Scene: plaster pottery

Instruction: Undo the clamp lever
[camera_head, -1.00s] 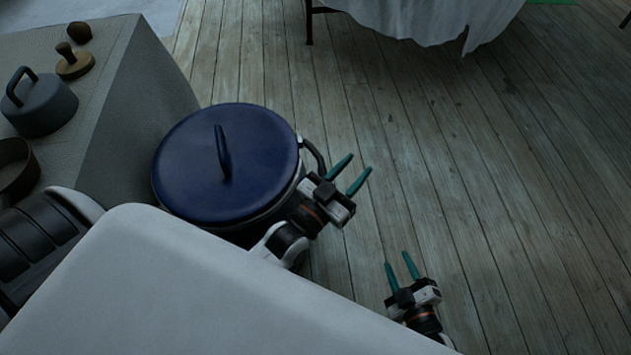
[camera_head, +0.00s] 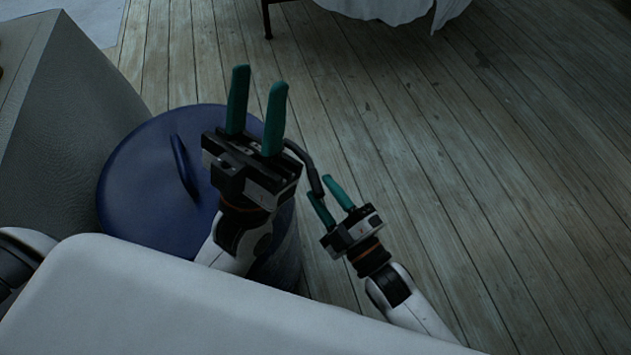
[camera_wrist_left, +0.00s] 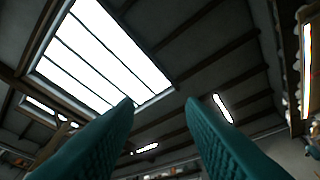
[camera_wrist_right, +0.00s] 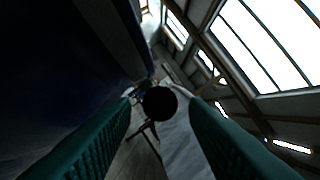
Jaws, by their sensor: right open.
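A dark curved clamp lever (camera_head: 311,173) stands out from the right side of a blue lidded drum (camera_head: 135,185) in the head view. My right gripper (camera_head: 319,187) is open, with its teal fingertips at the lever's free end. In the right wrist view the lever's round black end (camera_wrist_right: 160,103) shows between the spread fingers, with no grip on it visible. My left gripper (camera_head: 258,78) is open and empty, raised in front of the drum lid and hiding part of it. The left wrist view shows its fingers apart, pointing at the roof.
A grey block-like stand (camera_head: 60,130) is left of the drum. A cloth-draped table (camera_head: 385,8) stands at the back. The plank floor (camera_head: 480,170) to the right is clear. A bright skylight (camera_wrist_left: 100,55) shows overhead in the left wrist view.

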